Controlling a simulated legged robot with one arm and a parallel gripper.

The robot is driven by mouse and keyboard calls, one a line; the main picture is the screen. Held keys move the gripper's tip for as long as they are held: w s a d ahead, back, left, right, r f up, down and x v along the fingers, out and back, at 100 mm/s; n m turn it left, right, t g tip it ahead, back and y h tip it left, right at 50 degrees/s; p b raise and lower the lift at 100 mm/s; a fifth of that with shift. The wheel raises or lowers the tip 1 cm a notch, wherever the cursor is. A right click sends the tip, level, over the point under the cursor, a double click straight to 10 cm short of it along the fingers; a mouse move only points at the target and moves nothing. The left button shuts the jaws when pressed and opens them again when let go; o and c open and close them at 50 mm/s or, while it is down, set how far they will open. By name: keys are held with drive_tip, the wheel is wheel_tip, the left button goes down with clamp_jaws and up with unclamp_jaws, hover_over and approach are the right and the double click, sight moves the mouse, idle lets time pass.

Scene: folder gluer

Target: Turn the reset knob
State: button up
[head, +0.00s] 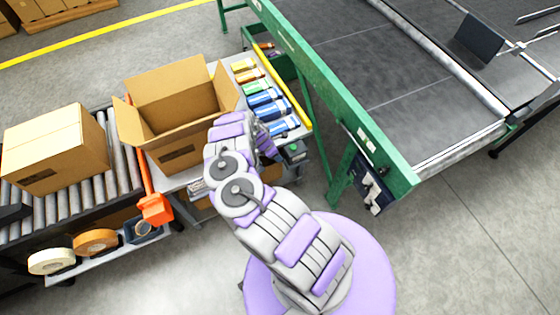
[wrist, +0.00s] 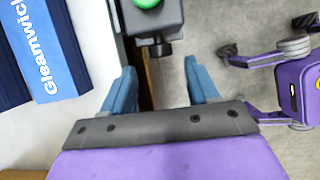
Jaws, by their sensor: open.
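A dark control box (wrist: 170,14) with a green button (wrist: 146,3) is at the top of the wrist view. A small black knob (wrist: 160,49) sticks out of its near side; I take it for the reset knob. In the head view the box (head: 294,152) is at the near right corner of the packing table, and the knob cannot be made out there. My gripper (wrist: 161,80) is open, its two blue fingers apart and empty. The knob is just beyond the fingertips, roughly between them, with no contact visible. In the head view my arm partly hides the gripper (head: 268,142).
A blue packet (wrist: 45,55) lies left of the gripper. Several coloured packets (head: 266,98) and an open carton (head: 172,105) are on the table. The green-framed machine (head: 330,80) stands to the right.

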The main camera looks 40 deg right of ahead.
drive_tip(key=shift+b+x, duration=2.75)
drive_tip(key=shift+x, duration=0.3)
drive_tip(key=c, duration=1)
drive_tip(key=shift+r, duration=0.1)
